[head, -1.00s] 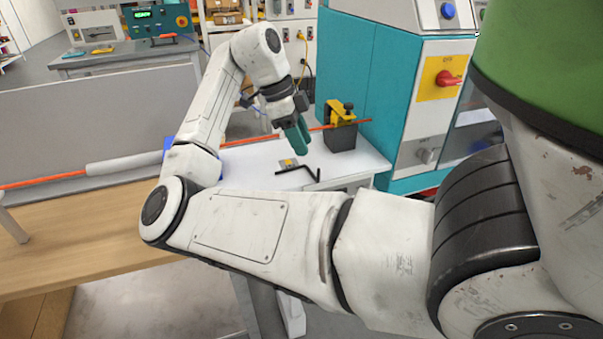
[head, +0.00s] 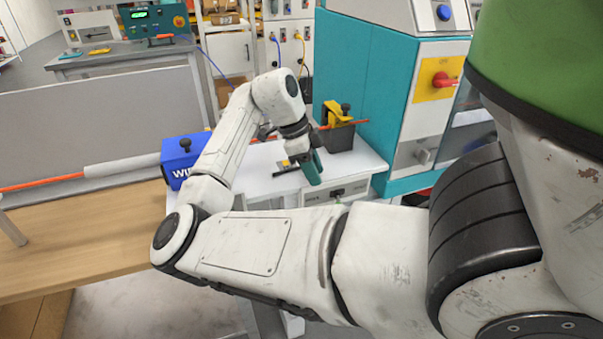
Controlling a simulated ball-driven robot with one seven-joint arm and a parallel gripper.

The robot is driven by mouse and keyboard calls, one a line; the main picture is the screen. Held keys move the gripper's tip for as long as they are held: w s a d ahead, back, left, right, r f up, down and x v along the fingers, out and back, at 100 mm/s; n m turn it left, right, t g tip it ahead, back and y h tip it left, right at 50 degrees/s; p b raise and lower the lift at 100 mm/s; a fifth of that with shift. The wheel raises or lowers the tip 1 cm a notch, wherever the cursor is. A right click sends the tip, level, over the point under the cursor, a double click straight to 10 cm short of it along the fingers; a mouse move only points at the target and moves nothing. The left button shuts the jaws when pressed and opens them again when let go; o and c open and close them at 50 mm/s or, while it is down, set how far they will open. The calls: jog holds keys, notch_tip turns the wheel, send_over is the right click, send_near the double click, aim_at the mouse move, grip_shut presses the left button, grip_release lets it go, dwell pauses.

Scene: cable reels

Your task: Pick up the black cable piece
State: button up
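A thin black piece (head: 285,171), which I take for the black cable piece, lies on the white worktop in the head view. Its right part is hidden behind my gripper. My gripper (head: 313,172) has teal fingers that point down over the front of the worktop, just right of the visible part of the piece. The fingers overlap in this view, so the gap between them does not show. I cannot tell whether they touch the piece.
A small yellow item (head: 284,163) lies beside the black piece. A dark block with a yellow clamp (head: 338,115) stands behind my gripper, with an orange cable (head: 40,186) running along the bench. A blue box (head: 183,155) stands left; a teal cabinet (head: 365,80) stands right.

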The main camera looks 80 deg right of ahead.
grip_shut()
jog(key=shift+r, duration=0.15)
dwell(0.4)
